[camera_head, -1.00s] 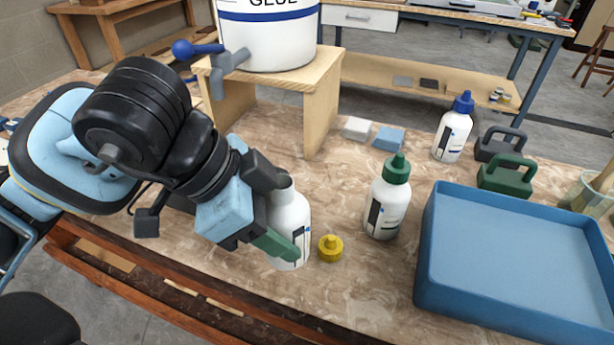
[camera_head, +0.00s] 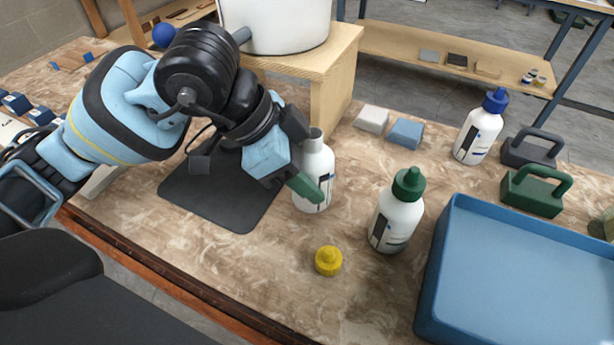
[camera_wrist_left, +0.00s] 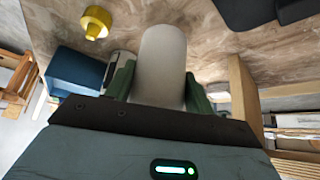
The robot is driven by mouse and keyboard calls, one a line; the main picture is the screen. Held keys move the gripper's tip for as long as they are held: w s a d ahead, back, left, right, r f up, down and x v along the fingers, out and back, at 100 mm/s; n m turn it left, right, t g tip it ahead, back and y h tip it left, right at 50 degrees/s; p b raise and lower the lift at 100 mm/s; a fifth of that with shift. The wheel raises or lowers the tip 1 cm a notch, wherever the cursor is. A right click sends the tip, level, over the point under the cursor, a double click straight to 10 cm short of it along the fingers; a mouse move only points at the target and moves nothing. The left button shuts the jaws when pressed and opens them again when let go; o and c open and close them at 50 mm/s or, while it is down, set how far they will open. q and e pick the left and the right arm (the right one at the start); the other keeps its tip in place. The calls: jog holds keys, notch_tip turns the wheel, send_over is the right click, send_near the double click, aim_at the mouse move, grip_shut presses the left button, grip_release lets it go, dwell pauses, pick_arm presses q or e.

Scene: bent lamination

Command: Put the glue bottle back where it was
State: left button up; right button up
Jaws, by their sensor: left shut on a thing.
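My left gripper (camera_head: 303,162) is shut around an uncapped white glue bottle (camera_head: 320,166), which is upright or nearly so. I cannot tell whether its base touches the table. In the left wrist view the bottle (camera_wrist_left: 163,62) stands between the two green fingers. A yellow cap (camera_head: 328,262) sits on the table in front of the bottle; it also shows in the left wrist view (camera_wrist_left: 95,24). A green-capped bottle (camera_head: 396,220) stands to the right, and a blue-capped bottle (camera_head: 479,130) farther back. A dark mat (camera_head: 222,195) lies left of the held bottle. My right gripper is out of view.
A wooden stand (camera_head: 335,85) with a large white glue tub (camera_head: 280,22) is behind the bottle. A blue tray (camera_head: 520,275) fills the right front. White and blue blocks (camera_head: 405,133) and dark and green handled objects (camera_head: 535,192) stand behind.

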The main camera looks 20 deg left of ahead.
pick_arm(q)
jog(key=f, duration=0.2)
jog(key=shift+s+d+f+b, duration=0.1)
jog(key=shift+s+f+b, duration=0.2)
jog(key=shift+b, duration=0.05)
jog(key=shift+s+d+r, duration=0.1)
jog(key=shift+s+r, duration=0.05)
jog(key=shift+s, duration=0.1)
jog(key=shift+w+f, duration=0.25)
jog(key=shift+w, duration=0.1)
jog(key=o, duration=1.2)
jog(key=shift+s, duration=0.1)
jog(key=shift+r, duration=0.1)
jog(key=shift+a+r, duration=0.2)
jog(key=shift+r, duration=0.05)
jog(key=v, duration=1.1)
jog(key=shift+s+r+p, duration=0.1)
jog(key=shift+r+p, duration=0.15)
jog(key=shift+p, duration=0.1)
